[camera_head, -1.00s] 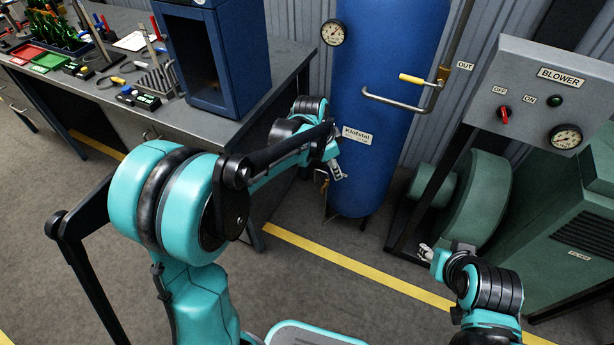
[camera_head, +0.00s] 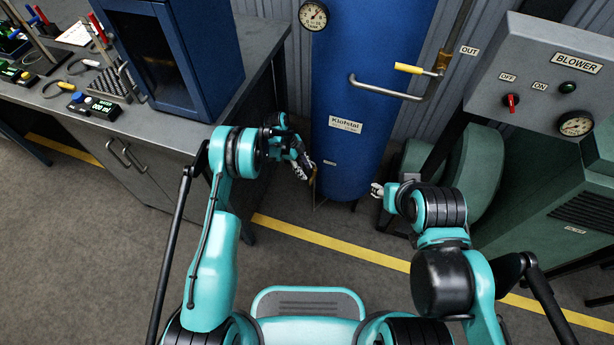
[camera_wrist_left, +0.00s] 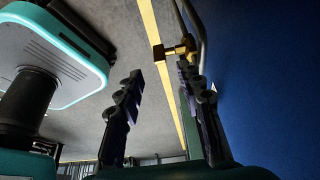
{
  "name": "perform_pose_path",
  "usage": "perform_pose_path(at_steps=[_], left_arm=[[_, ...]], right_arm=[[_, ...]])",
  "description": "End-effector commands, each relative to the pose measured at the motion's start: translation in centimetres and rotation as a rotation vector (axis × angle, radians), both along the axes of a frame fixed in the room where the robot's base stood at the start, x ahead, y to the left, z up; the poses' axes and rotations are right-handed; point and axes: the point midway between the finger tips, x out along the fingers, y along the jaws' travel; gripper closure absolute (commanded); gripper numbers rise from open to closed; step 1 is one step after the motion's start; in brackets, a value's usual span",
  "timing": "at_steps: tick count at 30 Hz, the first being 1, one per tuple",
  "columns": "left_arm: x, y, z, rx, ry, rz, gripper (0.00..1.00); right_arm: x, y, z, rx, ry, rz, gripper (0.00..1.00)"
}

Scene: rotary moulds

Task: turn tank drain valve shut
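The blue tank (camera_head: 362,90) stands upright against the wall, labelled Klofstal. Its drain valve (camera_head: 315,178) is a small brass part low at the tank's left edge, partly hidden by my left gripper. The left wrist view shows a brass fitting (camera_wrist_left: 174,51) on a thin curved pipe beside the tank. My left gripper (camera_head: 303,170) is close beside the valve. In the wrist view its fingers (camera_wrist_left: 160,75) are apart with nothing between them, and the brass fitting lies just beyond the right fingertip. My right gripper (camera_head: 376,190) is near the tank's lower right; its opening is too small to tell.
A yellow-handled outlet lever (camera_head: 409,68) and gauge (camera_head: 313,15) are higher on the tank. The green blower (camera_head: 545,165) with its grey panel (camera_head: 540,75) stands at right. A bench (camera_head: 190,125) with a blue cabinet (camera_head: 180,55) is at left. The floor in front is clear.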

Motion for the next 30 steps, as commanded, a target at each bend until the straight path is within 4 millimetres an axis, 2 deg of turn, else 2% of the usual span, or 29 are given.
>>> perform_pose_path(at_steps=[12,15,22,23,24,27,30], left_arm=[[-0.7,-2.3,-5.9,0.001,-0.001,0.001,0.63],[-0.8,-2.5,-6.5,0.001,-0.001,0.003,0.63],[-0.8,-2.6,-6.5,0.001,-0.001,0.004,0.63],[-0.8,-2.6,-6.5,0.001,-0.001,0.004,0.68],[-0.8,-2.6,-6.5,0.001,-0.001,0.004,0.79],[-0.8,-2.6,-6.5,0.001,-0.001,0.004,1.0],[-0.8,-2.5,-6.5,0.001,-0.001,0.004,1.0]], right_arm=[[0.0,0.0,-2.7,0.0,0.0,0.0,0.6],[0.0,0.0,-2.9,0.0,0.0,0.0,0.6],[0.0,0.0,-2.8,0.0,0.0,0.0,0.6],[0.0,0.0,-2.8,0.0,0.0,0.0,0.6],[0.0,0.0,-2.8,0.0,0.0,0.0,0.6],[0.0,0.0,-2.8,0.0,0.0,0.0,0.6],[0.0,0.0,-2.8,0.0,0.0,0.0,0.6]])
